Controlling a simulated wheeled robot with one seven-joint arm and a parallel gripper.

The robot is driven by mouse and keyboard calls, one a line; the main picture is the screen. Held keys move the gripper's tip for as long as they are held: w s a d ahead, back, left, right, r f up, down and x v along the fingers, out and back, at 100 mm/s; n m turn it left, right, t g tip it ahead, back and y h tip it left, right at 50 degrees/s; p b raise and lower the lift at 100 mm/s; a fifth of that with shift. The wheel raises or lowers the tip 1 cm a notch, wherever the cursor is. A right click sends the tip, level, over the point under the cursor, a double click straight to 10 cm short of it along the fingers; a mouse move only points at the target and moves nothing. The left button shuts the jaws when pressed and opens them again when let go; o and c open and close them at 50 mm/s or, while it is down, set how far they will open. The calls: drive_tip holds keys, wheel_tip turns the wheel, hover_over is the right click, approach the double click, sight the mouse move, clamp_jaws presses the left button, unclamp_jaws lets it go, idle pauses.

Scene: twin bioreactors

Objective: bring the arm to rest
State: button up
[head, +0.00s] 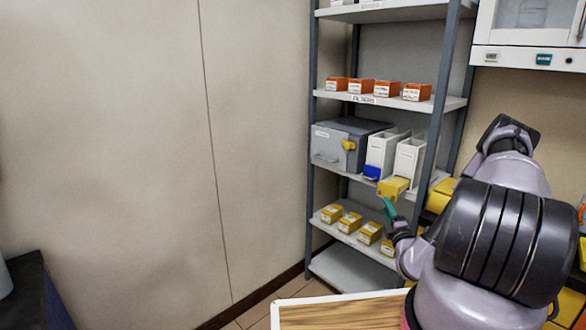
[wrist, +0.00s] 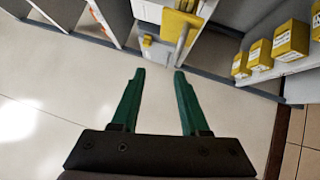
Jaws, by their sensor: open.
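My gripper (wrist: 159,75) is open in the wrist view, with its two green fingers apart and nothing between them. The rest of the gripper is partly hidden behind my arm. My arm is bent and reaches in from the right side of the head view, close to the rack.
A white cabinet (head: 528,58) hangs right. A wooden tabletop (head: 340,314) lies below. The left wall (head: 110,150) is bare.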

drive_tip(key=a+r+n+g+y, duration=0.3)
drive_tip(key=a+r+n+y, duration=0.8)
drive_tip(key=r+n+y, duration=0.5)
drive_tip(key=s+a+r+n+g+y, duration=0.2)
drive_tip(key=s+a+r+n+g, duration=0.95)
drive_tip(key=n+g, duration=0.4)
drive_tip(key=s+r+n+g+h, duration=0.2)
drive_tip(key=s+r+n+h, duration=0.1)
drive_tip(key=s+n+h, duration=0.55)
drive_tip(key=s+d+r+n+t+h, duration=0.6)
drive_tip(key=d+r+n+t+h, duration=0.1)
drive_tip(key=r, duration=0.3)
drive_tip(key=shift+d+r+n+t, duration=0.2)
drive_tip(key=shift+d+n+t, duration=0.15)
drive_tip(key=shift+n, duration=0.35)
